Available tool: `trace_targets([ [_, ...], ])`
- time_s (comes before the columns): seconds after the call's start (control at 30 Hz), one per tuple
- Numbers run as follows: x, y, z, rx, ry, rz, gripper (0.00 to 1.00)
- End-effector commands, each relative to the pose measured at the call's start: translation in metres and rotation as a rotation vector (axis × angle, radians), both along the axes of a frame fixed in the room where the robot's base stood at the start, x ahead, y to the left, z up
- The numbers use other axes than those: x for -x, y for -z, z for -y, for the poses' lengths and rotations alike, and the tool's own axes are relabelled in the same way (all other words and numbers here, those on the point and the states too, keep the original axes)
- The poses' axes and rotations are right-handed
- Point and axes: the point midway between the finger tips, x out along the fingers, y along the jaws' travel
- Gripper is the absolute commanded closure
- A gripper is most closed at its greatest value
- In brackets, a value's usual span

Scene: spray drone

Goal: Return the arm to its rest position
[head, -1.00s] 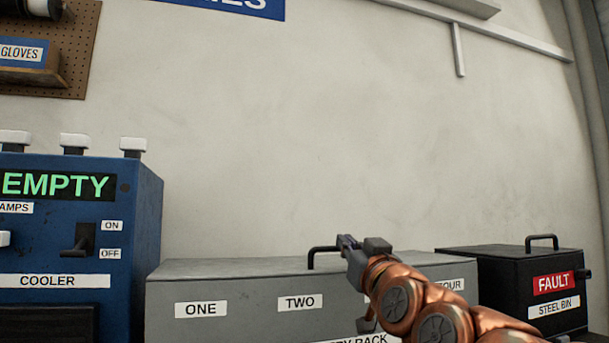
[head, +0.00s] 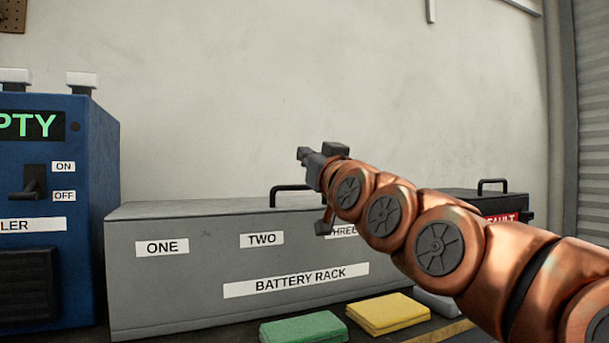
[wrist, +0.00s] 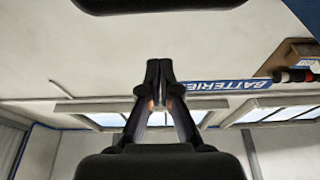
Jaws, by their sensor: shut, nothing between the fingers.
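My copper arm (head: 437,245) reaches in from the lower right of the head view, extended up and to the left. My gripper (head: 310,163) is at its end, in front of the wall and above the grey battery rack, apart from it as far as I can tell. In the wrist view my gripper (wrist: 158,75) has its two fingers together, with nothing between them. That view looks up toward the wall, the windows and the ceiling.
The grey battery rack (head: 190,285) has a black handle on top. A blue cooler (head: 88,170) stands left. A black steel bin (head: 460,198) is partly hidden behind my arm. Green (head: 303,328) and yellow (head: 388,313) pads lie in front. A shutter (head: 592,120) is at the right.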

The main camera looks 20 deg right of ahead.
Motion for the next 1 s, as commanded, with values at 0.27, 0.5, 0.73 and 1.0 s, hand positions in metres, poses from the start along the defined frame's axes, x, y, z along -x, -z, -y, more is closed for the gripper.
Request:
trace_targets([
  [0.27,0.003,-0.035,0.001,-0.001,0.003,0.012,1.00],
  [0.5,0.003,-0.047,0.001,-0.001,0.003,0.010,1.00],
  [0.73,0.003,-0.049,0.000,0.000,0.001,0.006,1.00],
  [1.0,-0.006,-0.039,-0.030,0.022,-0.053,-0.162,1.00],
])
